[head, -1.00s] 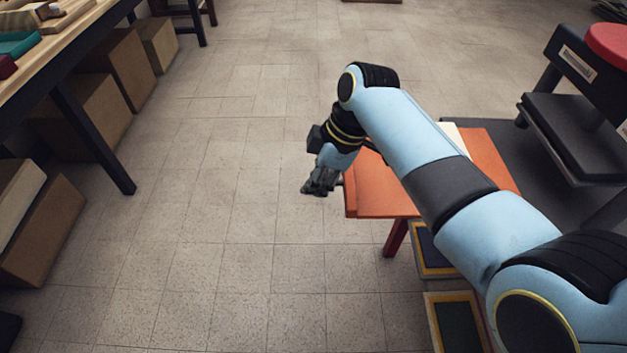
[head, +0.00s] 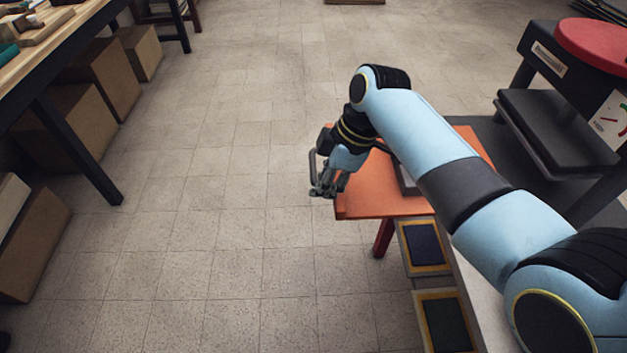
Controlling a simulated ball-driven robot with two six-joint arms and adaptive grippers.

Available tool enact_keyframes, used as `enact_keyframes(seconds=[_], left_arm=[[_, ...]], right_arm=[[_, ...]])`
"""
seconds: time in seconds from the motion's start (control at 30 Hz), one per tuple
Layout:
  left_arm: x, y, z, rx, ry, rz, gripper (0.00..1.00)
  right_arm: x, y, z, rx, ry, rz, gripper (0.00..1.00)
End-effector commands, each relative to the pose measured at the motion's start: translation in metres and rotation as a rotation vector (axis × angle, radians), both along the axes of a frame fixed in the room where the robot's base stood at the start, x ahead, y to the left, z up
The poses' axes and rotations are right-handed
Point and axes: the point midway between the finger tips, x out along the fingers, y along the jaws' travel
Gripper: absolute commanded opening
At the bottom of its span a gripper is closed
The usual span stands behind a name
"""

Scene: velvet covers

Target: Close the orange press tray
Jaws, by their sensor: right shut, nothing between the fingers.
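The orange press tray (head: 375,205) sticks out to the left from the press at the right. My right arm crosses above it and hides much of its middle. My right gripper (head: 322,191) is shut and empty at the left end of the tray, just beyond its front edge. I cannot tell whether it touches the tray. A thin dark bar (head: 312,165) shows beside the gripper; what it belongs to is unclear. My left gripper is out of view.
The dark press (head: 545,110) with a red round top (head: 600,40) stands at the right. Framed dark panels (head: 423,245) lie below the tray. A workbench (head: 50,40) with cardboard boxes (head: 100,80) stands left. The floor between is clear.

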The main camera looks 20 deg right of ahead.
Motion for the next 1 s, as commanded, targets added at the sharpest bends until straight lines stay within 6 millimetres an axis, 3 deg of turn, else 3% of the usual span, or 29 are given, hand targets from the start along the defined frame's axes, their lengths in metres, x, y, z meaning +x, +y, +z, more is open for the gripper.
enact_keyframes(seconds=[0.3, 0.6, 0.8, 1.0], left_arm=[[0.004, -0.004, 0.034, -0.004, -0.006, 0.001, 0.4], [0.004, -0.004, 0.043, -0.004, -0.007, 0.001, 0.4], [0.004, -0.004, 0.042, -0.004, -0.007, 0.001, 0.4], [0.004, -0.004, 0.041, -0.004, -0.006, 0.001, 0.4]], right_arm=[[-0.022, -0.079, 0.004, -0.01, 0.004, -0.002, 0.0], [-0.045, -0.156, 0.001, -0.009, 0.004, -0.003, 0.0], [-0.056, -0.195, 0.0, -0.007, 0.003, -0.002, 0.0], [-0.063, -0.218, -0.001, -0.004, 0.003, -0.002, 0.0]])
